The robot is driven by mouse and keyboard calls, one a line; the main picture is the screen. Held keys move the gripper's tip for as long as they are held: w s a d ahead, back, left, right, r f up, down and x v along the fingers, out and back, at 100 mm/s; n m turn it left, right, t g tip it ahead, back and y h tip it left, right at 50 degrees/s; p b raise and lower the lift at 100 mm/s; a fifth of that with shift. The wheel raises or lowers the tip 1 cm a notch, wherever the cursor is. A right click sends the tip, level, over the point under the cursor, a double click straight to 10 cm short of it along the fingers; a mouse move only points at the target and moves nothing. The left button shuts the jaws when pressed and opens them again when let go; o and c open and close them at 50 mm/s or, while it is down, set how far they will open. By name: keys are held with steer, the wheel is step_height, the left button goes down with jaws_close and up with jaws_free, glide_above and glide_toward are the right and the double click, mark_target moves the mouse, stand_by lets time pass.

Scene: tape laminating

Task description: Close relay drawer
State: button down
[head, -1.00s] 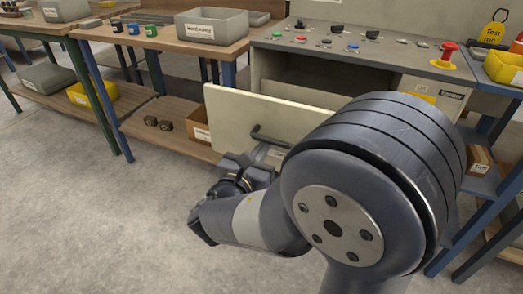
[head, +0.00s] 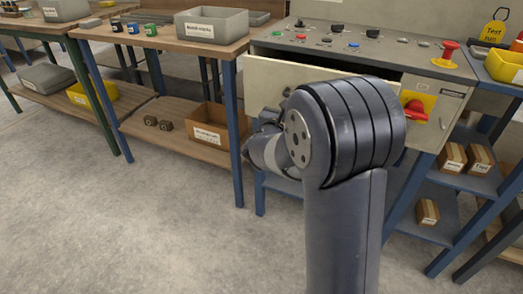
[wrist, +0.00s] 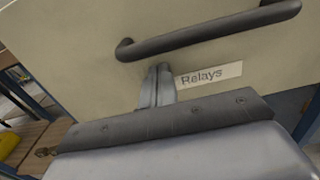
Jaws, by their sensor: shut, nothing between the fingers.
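The relay drawer's cream front (head: 268,80) sits under the console top in the head view. A dark gap shows between it and the console, so it stands slightly open. In the wrist view the drawer front (wrist: 75,45) fills most of the picture, with a dark bar handle (wrist: 205,33) and a "Relays" label (wrist: 211,73). My gripper (wrist: 158,72) is shut and empty. Its fingertips are at the drawer face, just below the handle and left of the label, and seem to touch it. In the head view my arm hides the fingertips and part of the drawer.
The console top (head: 400,55) carries several buttons and a red emergency knob (head: 446,50). A red switch (head: 415,110) on a yellow plate is right of the drawer. A workbench (head: 165,42) stands left, with an open box (head: 212,125) on its lower shelf. The floor in front is clear.

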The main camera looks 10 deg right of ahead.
steer(key=x, duration=0.6)
steer(key=shift+w+d+r, duration=0.1)
steer(key=shift+w+r, duration=0.05)
steer(key=shift+r, duration=0.05)
